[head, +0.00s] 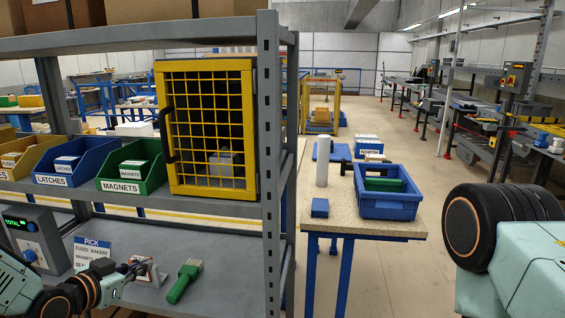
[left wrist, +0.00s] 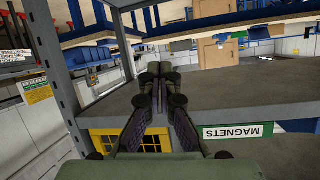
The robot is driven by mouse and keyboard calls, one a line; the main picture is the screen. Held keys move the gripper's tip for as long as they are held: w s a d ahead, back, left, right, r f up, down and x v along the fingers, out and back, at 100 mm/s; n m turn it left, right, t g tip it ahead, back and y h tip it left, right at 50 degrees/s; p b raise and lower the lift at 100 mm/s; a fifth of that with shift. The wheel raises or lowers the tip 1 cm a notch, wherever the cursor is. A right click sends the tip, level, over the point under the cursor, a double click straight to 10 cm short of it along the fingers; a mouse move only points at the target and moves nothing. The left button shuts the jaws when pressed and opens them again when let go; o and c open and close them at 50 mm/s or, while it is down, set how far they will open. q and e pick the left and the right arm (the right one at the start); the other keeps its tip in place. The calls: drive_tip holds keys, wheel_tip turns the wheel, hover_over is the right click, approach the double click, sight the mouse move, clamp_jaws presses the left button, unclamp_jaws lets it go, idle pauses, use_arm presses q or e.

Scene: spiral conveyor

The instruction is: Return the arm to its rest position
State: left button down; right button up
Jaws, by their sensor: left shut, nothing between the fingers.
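My left arm comes in at the lower left of the head view. My left gripper (head: 140,268) is over the lower grey shelf (head: 225,270), beside the pick card and left of a green-handled brush (head: 185,281). In the left wrist view its fingers (left wrist: 160,72) are together with nothing between them. That view looks upside down, with the MAGNETS label (left wrist: 238,131) inverted below right. My right gripper is out of the head view; only a dark, teal-cased part of my right arm shows at the right edge.
The grey rack post (head: 269,160) stands right of my left arm. Green and blue bins, such as the MAGNETS bin (head: 131,172), and a yellow mesh door (head: 207,130) are above it. A table (head: 360,226) with a blue tote (head: 388,205) stands right of the rack. Open floor lies beyond.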

use_arm(q)
drive_tip(key=s+d+f+n+g+b, duration=0.1)
drive_tip(key=s+d+f+n+g, duration=0.25)
drive_tip(key=s+f, duration=0.45)
drive_tip(key=s+d+f+g+y+b, duration=0.1)
drive_tip(key=s+f+g+b, duration=0.1)
drive_tip(key=s+f, duration=0.5)
drive_tip(key=s+d+f+n+g+y+b, duration=0.1)
drive_tip(key=s+d+f+g+b, duration=0.1)
drive_tip(key=s+f, duration=0.6)
drive_tip(key=s+d+f+n+g+y+b, duration=0.1)
drive_tip(key=s+f+g, duration=0.4)
drive_tip(key=s, duration=1.2)
wheel_tip(320, 180, down, 3)
drive_tip(key=shift+s+d+y+b, duration=0.35)
drive_tip(key=shift+d+b, duration=0.25)
drive_tip(key=shift+b, duration=0.65)
drive_tip(key=shift+g, duration=0.25)
